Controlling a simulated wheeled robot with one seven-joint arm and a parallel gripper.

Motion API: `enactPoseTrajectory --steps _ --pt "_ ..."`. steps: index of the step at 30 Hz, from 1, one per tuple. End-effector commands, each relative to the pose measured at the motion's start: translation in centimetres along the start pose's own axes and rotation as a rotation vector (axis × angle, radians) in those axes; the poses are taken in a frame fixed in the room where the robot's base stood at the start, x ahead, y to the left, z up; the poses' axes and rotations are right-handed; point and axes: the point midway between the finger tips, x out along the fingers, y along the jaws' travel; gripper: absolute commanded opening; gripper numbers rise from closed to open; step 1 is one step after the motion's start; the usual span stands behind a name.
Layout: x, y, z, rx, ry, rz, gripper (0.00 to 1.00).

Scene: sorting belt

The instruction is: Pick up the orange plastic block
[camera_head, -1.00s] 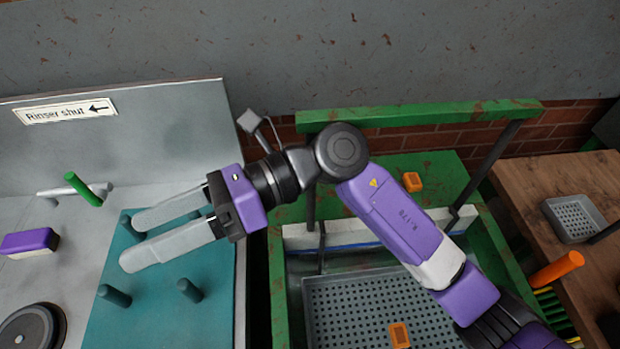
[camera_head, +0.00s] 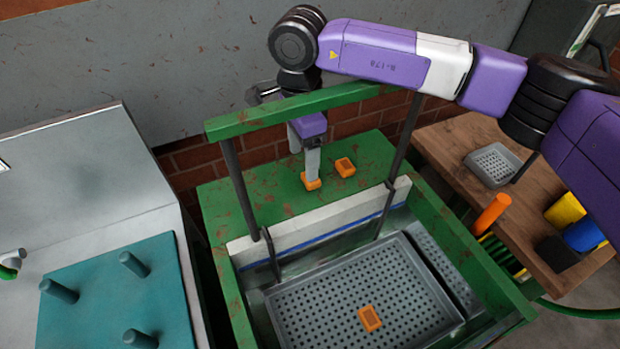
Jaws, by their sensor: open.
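An orange block (camera_head: 311,182) sits on the green rusted surface behind the white rail. My gripper (camera_head: 313,165) points straight down right over this block, and its grey fingers reach the block. The fingers overlap in this view, so I cannot tell whether they straddle the block or touch it. My gripper is open. A second orange block (camera_head: 345,167) lies just to the right on the same green surface. A third orange block (camera_head: 370,318) lies in the grey perforated tray (camera_head: 285,312) in front.
A green overhead bar (camera_head: 240,123) on dark posts spans the green frame close to my arm. The white rail (camera_head: 270,250) stands between the tray and the block. A teal board (camera_head: 90,300) with pegs is at left. A wooden table (camera_head: 450,142) with an orange cylinder (camera_head: 491,213) is at right.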

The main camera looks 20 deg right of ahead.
Motion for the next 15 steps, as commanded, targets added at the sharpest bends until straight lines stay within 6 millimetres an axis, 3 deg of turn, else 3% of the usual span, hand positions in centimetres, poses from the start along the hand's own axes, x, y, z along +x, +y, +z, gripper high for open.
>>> enactPoseTrajectory --steps 15 --pt "5.9 0.2 -0.3 0.0 -0.006 0.003 0.67"
